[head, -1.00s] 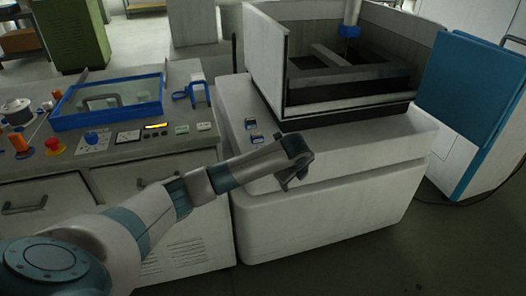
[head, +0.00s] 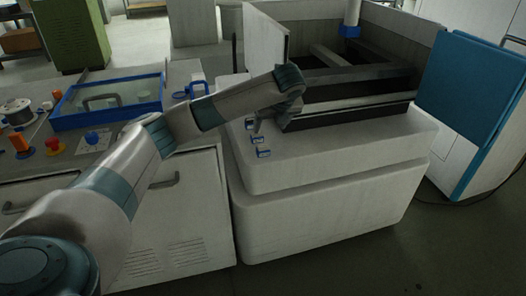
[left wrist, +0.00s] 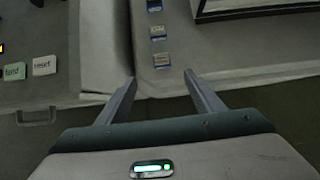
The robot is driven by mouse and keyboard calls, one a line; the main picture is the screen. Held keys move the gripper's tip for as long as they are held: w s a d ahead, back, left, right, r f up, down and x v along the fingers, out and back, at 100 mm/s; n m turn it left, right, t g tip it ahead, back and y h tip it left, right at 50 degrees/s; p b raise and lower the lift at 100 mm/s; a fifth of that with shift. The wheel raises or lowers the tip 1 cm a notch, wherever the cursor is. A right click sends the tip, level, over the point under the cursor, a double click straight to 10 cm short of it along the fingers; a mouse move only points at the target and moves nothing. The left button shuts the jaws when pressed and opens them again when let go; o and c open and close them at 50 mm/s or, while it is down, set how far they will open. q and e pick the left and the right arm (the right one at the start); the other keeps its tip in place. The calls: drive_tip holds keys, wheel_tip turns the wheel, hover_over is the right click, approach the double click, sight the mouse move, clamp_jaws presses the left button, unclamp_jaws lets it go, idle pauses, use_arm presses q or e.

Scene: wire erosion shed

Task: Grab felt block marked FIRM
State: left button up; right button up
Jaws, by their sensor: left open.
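Several small blocks with blue bases and pale tops stand in a row on the front left ledge of the white machine. In the head view they show as a far block (head: 250,123) and a near block (head: 263,153). The left wrist view shows a far block (left wrist: 154,5), a middle block (left wrist: 158,31) and a near block (left wrist: 161,60). Their markings are too small to read, so I cannot tell which says FIRM. My left gripper (head: 271,126) is open and empty above the ledge. In the left wrist view its fingertips (left wrist: 159,77) stand either side of the near block's line, short of it.
The white machine (head: 330,215) has an open dark tank (head: 355,75) behind the ledge. The ledge's right part is clear.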

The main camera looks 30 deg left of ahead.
use_arm(q)
hover_over(263, 147)
drive_tip(key=s+d, duration=0.2)
drive_tip(key=f+p, duration=0.1)
drive_tip(key=f, duration=0.9)
drive_tip(key=shift+w+f, duration=0.1)
drive_tip(key=shift+w, duration=0.1)
drive_tip(key=shift+a, duration=0.1)
use_arm(e)
drive_tip(key=shift+w+a+r+t, duration=0.1)
drive_tip(key=shift+a+r+t, duration=0.2)
drive_tip(key=shift+a, duration=0.15)
use_arm(q)
drive_tip(key=shift+f, duration=0.15)
drive_tip(key=shift+w+f, duration=0.15)
drive_tip(key=shift+f, duration=0.1)
drive_tip(key=x, duration=0.4)
drive_tip(key=shift+d+p, duration=0.25)
drive_tip(key=shift+p, duration=0.05)
drive_tip(key=shift+a+f, duration=0.15)
drive_tip(key=shift+f, duration=0.15)
use_arm(e)
drive_tip(key=shift+a+r+t, duration=0.25)
drive_tip(key=shift+a+t, duration=0.05)
